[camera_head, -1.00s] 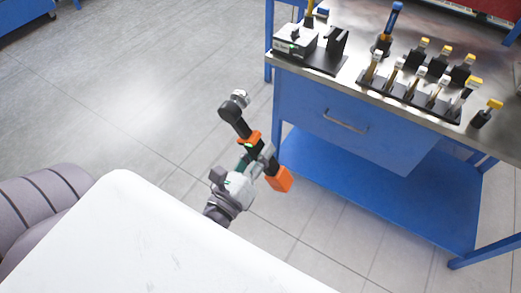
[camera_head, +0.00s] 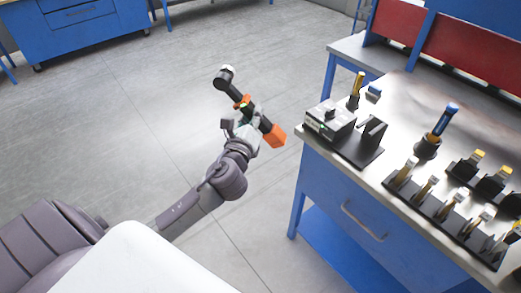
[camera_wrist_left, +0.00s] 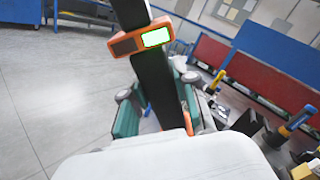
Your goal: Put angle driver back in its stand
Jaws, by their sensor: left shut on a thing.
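The angle driver (camera_head: 268,126) is a black tool with an orange band, an orange end block and a round head. My left gripper (camera_head: 246,121) is shut on its body and holds it tilted in the air over the floor, left of the workbench. In the left wrist view the driver's black shaft (camera_wrist_left: 152,85), with a lit green display, runs between the teal fingers of my left gripper (camera_wrist_left: 158,110). A black base with an upright bracket (camera_head: 372,132), seemingly the stand, sits empty near the bench's left corner. My right gripper is not in view.
A grey box (camera_head: 331,117) sits beside the bracket on the workbench (camera_head: 403,95). A rack (camera_head: 440,208) of several yellow-capped tools and a blue-handled screwdriver (camera_head: 444,120) stand farther right. Open floor lies between my arm and the bench.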

